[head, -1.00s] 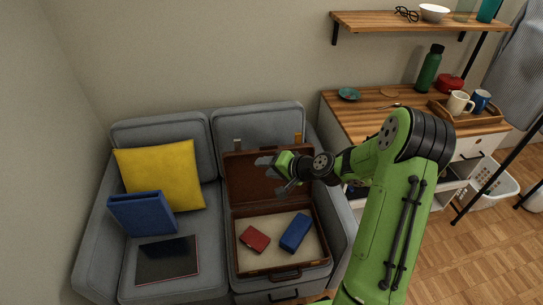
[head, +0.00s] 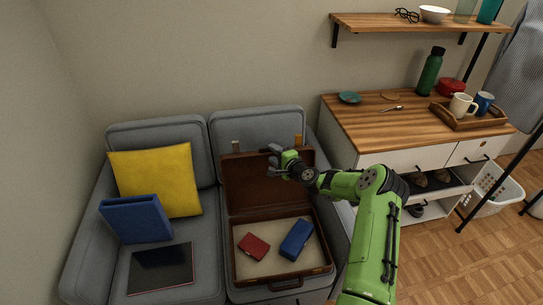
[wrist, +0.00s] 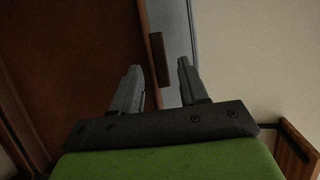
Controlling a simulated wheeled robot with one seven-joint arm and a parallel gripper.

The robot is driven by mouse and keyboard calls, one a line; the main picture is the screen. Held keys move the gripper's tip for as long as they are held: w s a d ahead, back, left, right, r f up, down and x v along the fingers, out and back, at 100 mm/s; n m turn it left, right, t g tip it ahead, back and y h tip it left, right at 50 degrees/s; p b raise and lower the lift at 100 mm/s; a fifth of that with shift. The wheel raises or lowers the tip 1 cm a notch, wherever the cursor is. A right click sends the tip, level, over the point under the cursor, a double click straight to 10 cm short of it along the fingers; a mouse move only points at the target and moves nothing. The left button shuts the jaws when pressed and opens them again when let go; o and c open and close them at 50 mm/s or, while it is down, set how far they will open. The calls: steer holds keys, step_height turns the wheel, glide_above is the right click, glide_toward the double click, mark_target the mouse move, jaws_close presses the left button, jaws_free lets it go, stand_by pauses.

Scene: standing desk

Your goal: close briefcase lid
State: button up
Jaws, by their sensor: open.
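The brown briefcase stands open on the grey sofa's right seat, with its lid (head: 243,186) raised against the backrest. Its base (head: 284,285) holds a red box (head: 253,246) and a blue box (head: 296,239) on a pale lining. My gripper (head: 273,155) is open at the lid's upper edge, right of its middle. In the wrist view my gripper (wrist: 158,75) has its left finger in front of the brown lid (wrist: 85,50). A small brown piece (wrist: 158,58) shows between the fingers. I cannot tell whether the fingers touch the lid.
The left seat holds a yellow cushion (head: 160,180), a blue binder (head: 136,219) and a dark flat panel (head: 160,268). A wooden-topped cabinet (head: 380,125) stands to the right, under a wall shelf (head: 400,24). Two small items stick up behind the lid.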

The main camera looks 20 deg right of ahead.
steer(key=shift+x, duration=1.2)
steer(key=shift+r, duration=0.1)
jaws_close()
